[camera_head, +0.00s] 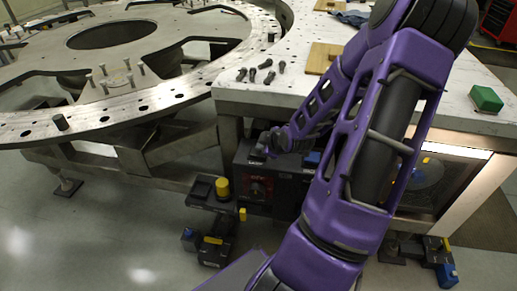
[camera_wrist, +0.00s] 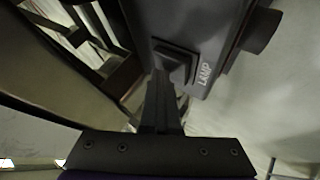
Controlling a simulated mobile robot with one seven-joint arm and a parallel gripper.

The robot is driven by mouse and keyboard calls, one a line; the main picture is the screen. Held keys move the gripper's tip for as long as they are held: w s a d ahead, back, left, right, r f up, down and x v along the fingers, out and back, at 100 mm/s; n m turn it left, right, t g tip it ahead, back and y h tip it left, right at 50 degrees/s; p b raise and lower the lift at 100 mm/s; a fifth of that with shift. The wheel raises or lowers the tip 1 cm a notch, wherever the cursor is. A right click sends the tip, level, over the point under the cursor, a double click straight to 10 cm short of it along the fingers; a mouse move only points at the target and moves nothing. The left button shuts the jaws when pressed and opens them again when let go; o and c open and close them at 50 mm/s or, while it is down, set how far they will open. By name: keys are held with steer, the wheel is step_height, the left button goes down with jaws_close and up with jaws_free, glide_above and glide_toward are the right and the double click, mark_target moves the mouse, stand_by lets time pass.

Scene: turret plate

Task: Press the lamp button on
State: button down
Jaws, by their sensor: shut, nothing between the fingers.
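A dark control box (camera_head: 248,203) stands on the floor side under the white worktop in the head view. In the wrist view it fills the upper middle, with a raised black square lamp button (camera_wrist: 178,62) beside the printed word LAMP (camera_wrist: 204,74). My gripper (camera_wrist: 160,78) is shut and empty, its fingertips at the lower left edge of the button. I cannot tell whether they touch it or whether the button is pressed in. In the head view my gripper (camera_head: 259,150) is small and dark at the top of the box.
A round black knob (camera_wrist: 262,30) sticks out of the box beyond the label. The white worktop (camera_head: 300,95) overhangs the box, with several bolts (camera_head: 262,70) on it. The large metal ring plate (camera_head: 120,115) is at left.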

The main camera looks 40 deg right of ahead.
steer(key=shift+s+p, duration=0.2)
steer(key=shift+p, duration=0.25)
step_height(320, 180, up, 6)
steer(key=p, duration=0.5)
steer(key=shift+w+r+p, duration=0.15)
steer(key=shift+r+p, duration=0.05)
steer(key=shift+p, duration=0.2)
steer(key=shift+f, duration=0.1)
steer(key=shift+w, duration=0.1)
